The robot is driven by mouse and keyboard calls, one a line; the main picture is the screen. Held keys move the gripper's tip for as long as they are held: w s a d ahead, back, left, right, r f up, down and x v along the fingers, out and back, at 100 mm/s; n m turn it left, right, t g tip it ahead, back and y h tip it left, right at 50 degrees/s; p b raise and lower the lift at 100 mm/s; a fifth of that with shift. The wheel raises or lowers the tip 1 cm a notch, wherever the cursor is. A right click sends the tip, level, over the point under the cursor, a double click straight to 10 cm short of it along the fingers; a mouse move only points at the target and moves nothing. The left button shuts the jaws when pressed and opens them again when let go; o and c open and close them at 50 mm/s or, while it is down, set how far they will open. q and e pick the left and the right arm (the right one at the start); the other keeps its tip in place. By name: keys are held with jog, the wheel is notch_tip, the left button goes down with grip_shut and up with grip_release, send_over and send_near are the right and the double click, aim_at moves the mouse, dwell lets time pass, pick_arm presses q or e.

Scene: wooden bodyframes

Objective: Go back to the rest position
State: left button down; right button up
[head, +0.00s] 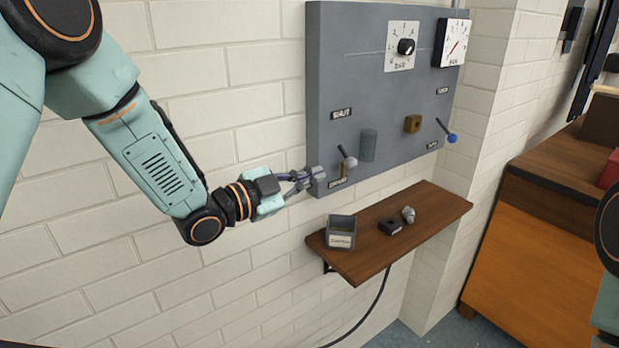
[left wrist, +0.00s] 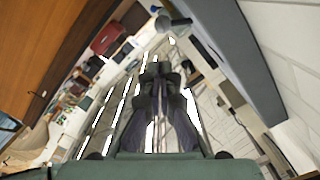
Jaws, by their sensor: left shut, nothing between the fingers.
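My left gripper (head: 316,178) is at the lower left corner of the grey wall panel (head: 330,75), its fingers closed together with nothing between them. Whether it touches the panel edge, I cannot tell. In the left wrist view the closed dark fingers (left wrist: 160,90) stand in the middle. A lever with a grey ball knob (head: 350,162) is on the panel just right of the fingers, apart from them. My left arm reaches in from the upper left, stretched out along the wall. My right gripper is not in view; only a piece of my right arm shows at the right edge.
A wooden shelf (head: 355,270) below the panel carries a grey labelled box (head: 341,239), a black block (head: 390,227) and a small grey piece (head: 408,214). A blue-knobbed lever (head: 451,138) juts from the panel. A wooden cabinet (head: 525,245) stands at right. The wall area lower left is clear.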

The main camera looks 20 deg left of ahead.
pick_arm(q)
jog(key=s+a+f+n+g+y+b, duration=0.1)
jog(key=s+a+f+n+g+y, duration=0.2)
jog(key=f, duration=0.5)
jog(key=s+f+n+y+b, duration=0.1)
jog(key=s+f+n+y, duration=0.1)
jog(key=s+f+n, duration=0.4)
jog(key=s+a+f+n+g+y, duration=0.2)
jog(key=f+n+y, duration=0.1)
jog(key=f, duration=0.6)
jog(key=s+f+n+g+y+b, duration=0.1)
jog(key=s+f+g+b, duration=0.1)
jog(key=s+f, duration=0.4)
jog(key=s+a+f+n+g+b, duration=0.1)
jog(key=s+f+g, duration=0.3)
jog(key=s, duration=1)
jog(key=s+a+f+n+g+y+b, duration=0.1)
jog(key=s+f+n+g+b, duration=0.1)
jog(key=s+f, duration=0.7)
jog(key=shift+s+a+f+g+y+b, duration=0.2)
jog(key=shift+s+f+g+y+b, duration=0.25)
jog(key=shift+s, duration=0.5)
